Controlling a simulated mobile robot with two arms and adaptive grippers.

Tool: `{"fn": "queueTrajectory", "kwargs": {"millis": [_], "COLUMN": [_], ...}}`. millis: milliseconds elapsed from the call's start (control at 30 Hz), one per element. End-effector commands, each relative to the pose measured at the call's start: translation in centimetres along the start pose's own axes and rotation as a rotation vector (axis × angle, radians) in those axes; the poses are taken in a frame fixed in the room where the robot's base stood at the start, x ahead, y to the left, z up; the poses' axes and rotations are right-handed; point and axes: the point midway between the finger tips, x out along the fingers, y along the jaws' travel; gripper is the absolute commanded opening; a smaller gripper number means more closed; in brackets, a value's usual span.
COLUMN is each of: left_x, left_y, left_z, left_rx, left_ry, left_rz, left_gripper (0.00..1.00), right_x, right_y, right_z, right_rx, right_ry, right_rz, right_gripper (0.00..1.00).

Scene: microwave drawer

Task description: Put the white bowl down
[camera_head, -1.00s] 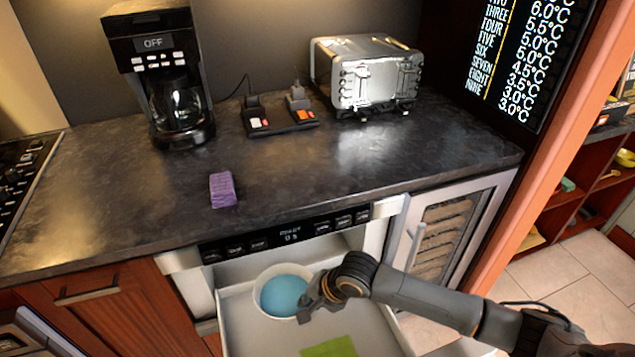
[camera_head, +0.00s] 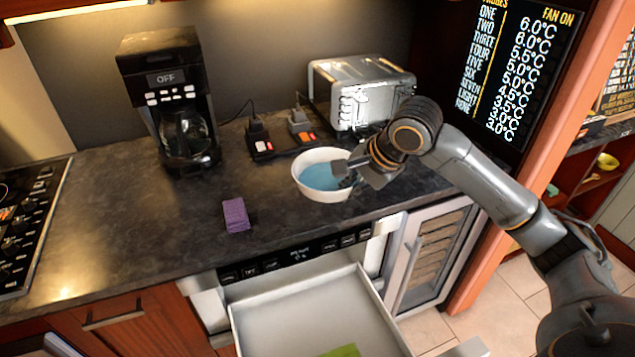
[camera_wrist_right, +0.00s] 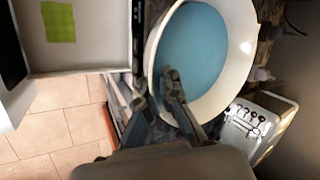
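The white bowl (camera_head: 309,188) with blue inside is at the front of the dark countertop (camera_head: 150,235), left of my right gripper (camera_head: 350,172). My right gripper is shut on the bowl's right rim. In the wrist view the bowl (camera_wrist_right: 243,50) looks large, with one finger of the gripper (camera_wrist_right: 160,98) inside it and the other outside the wall. The bowl looks roughly level. I cannot tell whether its base touches the counter or hangs just above it. My left gripper is not in view.
The open microwave drawer (camera_head: 262,318) is below, with a green square (camera_head: 342,351) inside. A purple block (camera_head: 236,215) lies left of the bowl. Behind are a coffee maker (camera_head: 168,100), plugs on a power strip (camera_head: 283,146) and a toaster (camera_head: 355,90). The left counter is clear.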

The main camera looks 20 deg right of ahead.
Motion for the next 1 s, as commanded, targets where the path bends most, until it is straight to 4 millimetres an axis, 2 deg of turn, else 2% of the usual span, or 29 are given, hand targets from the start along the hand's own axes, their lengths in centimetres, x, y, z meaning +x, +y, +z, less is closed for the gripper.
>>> {"fn": "queueTrajectory", "kwargs": {"millis": [67,167,500,733,1000], "left_x": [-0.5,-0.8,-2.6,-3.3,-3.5], "left_y": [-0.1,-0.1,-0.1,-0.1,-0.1], "left_z": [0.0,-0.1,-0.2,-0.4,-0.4], "left_rx": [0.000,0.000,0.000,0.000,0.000], "left_ry": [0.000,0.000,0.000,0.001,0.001], "left_rz": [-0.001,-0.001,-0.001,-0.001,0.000], "left_gripper": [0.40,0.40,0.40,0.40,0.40], "right_x": [-0.5,0.2,5.8,10.4,12.5], "right_y": [-0.7,-1.3,-4.3,-4.1,-4.1], "right_z": [-0.7,-1.8,-7.2,-9.5,-10.6], "right_rx": [0.026,0.041,0.040,0.037,0.035], "right_ry": [0.015,0.021,0.020,0.020,0.020], "right_rz": [-0.005,-0.002,-0.003,-0.004,-0.005], "right_gripper": [0.00,0.00,0.00,0.00,0.00]}}
